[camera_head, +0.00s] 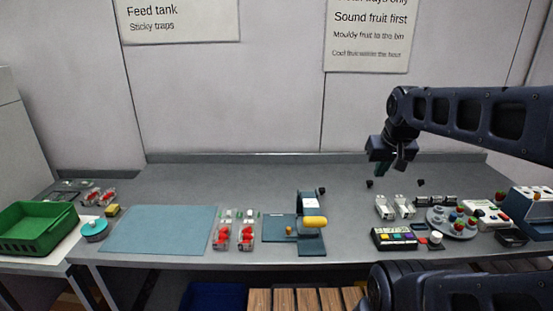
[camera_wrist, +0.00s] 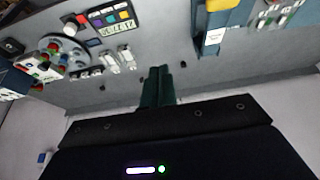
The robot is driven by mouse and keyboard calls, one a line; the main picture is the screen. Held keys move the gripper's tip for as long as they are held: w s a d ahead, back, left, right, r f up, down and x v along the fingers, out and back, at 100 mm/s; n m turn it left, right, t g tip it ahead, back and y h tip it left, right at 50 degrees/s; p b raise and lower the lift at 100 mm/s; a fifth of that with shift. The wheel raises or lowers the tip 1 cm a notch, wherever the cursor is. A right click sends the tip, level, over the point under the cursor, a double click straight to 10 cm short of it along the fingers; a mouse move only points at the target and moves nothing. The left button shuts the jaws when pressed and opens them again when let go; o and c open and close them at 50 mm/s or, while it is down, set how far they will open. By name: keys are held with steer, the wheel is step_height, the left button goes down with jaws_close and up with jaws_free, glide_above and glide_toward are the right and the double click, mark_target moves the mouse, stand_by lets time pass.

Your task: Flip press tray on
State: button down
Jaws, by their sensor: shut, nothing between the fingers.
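A teal press (camera_head: 311,238) stands at the middle of the bench, with a yellow cylinder across its front and a flat plate (camera_head: 275,233) to its left. Part of a blue body, probably the press, shows at the top of the wrist view (camera_wrist: 222,20). I cannot make out a marked switch on it. My gripper (camera_head: 382,168) is above the bench, to the right of and behind the press, apart from everything. Its two dark green fingers (camera_wrist: 158,85) are shut together and empty.
A keypad box (camera_head: 394,239) with coloured buttons, two white switch-like units (camera_head: 394,207) and a round tray of coloured knobs (camera_head: 451,222) lie to the right. The back of the bench is mostly clear.

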steer(key=w+a+f+n+g+h, duration=0.1)
steer(key=w+a+f+n+g, duration=0.1)
steer(key=w+a+f+n, duration=0.45)
steer(key=w+a+f+n+g+h, duration=0.1)
steer(key=w+a, duration=0.2)
steer(key=a, duration=0.7)
steer(key=w+a+f+n+g+h, duration=0.1)
steer(key=w+a+f+n+g, duration=0.1)
steer(key=w+a+f+n, duration=0.45)
steer(key=s+a+f+n+h, duration=0.1)
steer(key=s+a+f, duration=0.1)
steer(key=a+f, duration=0.7)
steer(key=shift+g, duration=0.3)
steer(key=x, duration=0.5)
steer(key=shift+s+a+f, duration=0.1)
steer(key=shift+s+f, duration=0.2)
steer(key=shift+f, duration=0.05)
steer(key=shift+s+d, duration=0.25)
steer(key=shift+d, duration=0.9)
steer(key=shift+s+d, duration=0.2)
steer(key=shift+d, duration=0.65)
